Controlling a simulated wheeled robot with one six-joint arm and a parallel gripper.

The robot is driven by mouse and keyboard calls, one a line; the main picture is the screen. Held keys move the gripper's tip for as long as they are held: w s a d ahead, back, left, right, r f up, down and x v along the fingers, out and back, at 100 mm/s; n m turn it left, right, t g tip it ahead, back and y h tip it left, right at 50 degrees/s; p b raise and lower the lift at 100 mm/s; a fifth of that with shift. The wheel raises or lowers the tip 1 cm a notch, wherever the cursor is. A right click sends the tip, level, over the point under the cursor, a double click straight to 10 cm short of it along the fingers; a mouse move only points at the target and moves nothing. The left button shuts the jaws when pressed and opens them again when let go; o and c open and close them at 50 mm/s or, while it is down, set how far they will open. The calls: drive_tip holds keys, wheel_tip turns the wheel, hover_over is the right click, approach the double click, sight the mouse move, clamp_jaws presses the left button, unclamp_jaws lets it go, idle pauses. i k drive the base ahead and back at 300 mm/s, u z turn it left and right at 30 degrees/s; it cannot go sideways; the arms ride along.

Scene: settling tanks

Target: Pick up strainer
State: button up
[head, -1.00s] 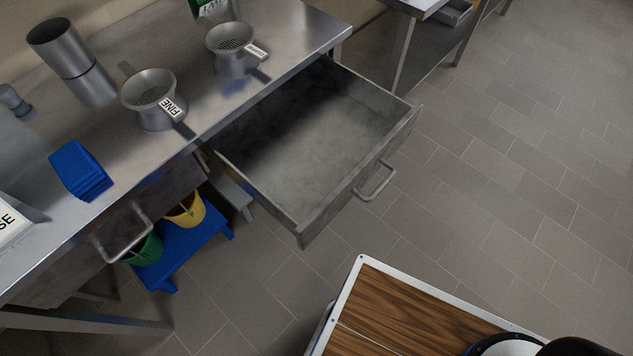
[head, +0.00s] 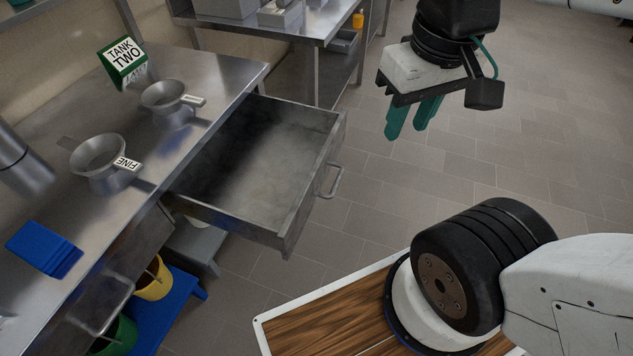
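Two metal strainers with funnel-shaped bowls and flat handles stand on the steel worktop (head: 218,88). The nearer strainer (head: 92,153) bears a tag reading FINE (head: 126,164). The farther strainer (head: 160,97) stands behind it to the right, and its tag (head: 193,100) is too small to read. My gripper (head: 412,118) hangs in the air at the upper right, well apart from both strainers. Its two green fingers point down with nothing visible held. They look close together, but the angle hides how far apart they are.
An empty drawer (head: 309,180) stands pulled out from the worktop. A green TANK TWO sign (head: 123,60) stands behind the strainers. A metal cylinder (head: 22,165) and blue pads (head: 45,250) are at left. Floor at right is clear.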

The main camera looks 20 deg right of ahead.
sight(165, 97)
drive_tip(key=u, duration=1.4)
drive_tip(key=k, duration=0.65)
drive_tip(key=z, duration=0.95)
drive_tip(key=i, duration=0.9)
drive_tip(key=u, duration=0.55)
